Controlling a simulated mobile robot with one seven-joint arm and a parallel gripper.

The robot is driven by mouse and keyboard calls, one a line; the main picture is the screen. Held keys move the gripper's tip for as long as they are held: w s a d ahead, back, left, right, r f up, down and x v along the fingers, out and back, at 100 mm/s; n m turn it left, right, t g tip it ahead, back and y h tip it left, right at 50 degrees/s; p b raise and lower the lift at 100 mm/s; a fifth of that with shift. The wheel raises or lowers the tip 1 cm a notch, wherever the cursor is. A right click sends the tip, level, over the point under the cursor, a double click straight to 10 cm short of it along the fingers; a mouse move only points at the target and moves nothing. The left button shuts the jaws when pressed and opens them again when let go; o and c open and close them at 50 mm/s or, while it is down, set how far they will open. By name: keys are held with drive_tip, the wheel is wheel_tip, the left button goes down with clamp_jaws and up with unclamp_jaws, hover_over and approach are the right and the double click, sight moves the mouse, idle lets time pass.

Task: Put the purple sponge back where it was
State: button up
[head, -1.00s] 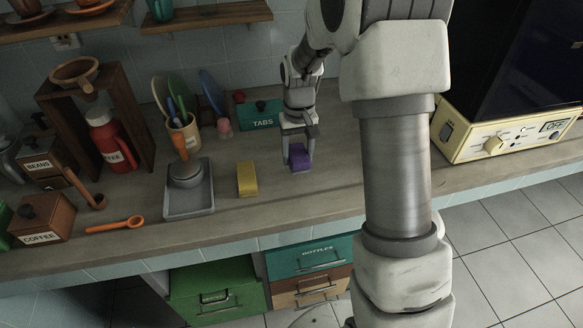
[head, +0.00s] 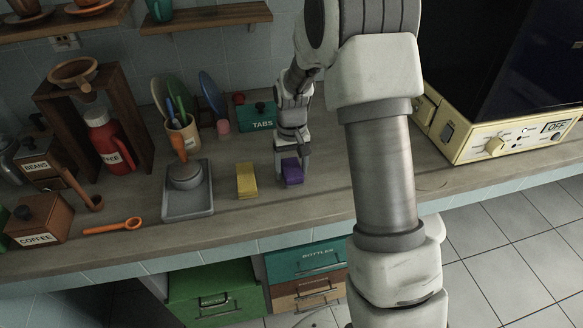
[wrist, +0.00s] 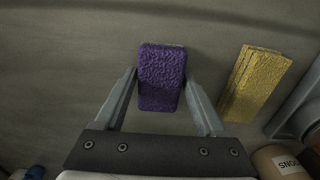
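The purple sponge (head: 292,173) is at the counter, just right of the yellow sponge (head: 247,180) with a small gap between them. My gripper (head: 291,151) points down over it. In the wrist view, the purple sponge (wrist: 161,80) sits between the fingertips of my gripper (wrist: 161,78), which are close against its two sides. The yellow sponge (wrist: 254,82) lies apart on the right there, slightly turned. The underside of the purple sponge is hidden, so I cannot tell whether it rests on the counter.
A teal TABS box (head: 262,117) and a utensil cup (head: 183,134) stand behind. A cream appliance (head: 497,142) is at right. The counter right of the purple sponge is clear.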

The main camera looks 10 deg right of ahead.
sight(292, 168)
drive_tip(key=shift+o, duration=1)
wheel_tip(292, 168, up, 12)
drive_tip(key=p, duration=0.2)
drive_tip(key=s+r+t, duration=0.3)
drive_tip(key=s+r, duration=0.8)
drive_tip(key=r, duration=0.1)
drive_tip(key=s+r+t, duration=0.2)
drive_tip(key=s, duration=1.2)
drive_tip(key=shift+s+t, duration=0.2)
drive_tip(key=shift+t, duration=0.1)
drive_tip(key=shift+r, duration=0.15)
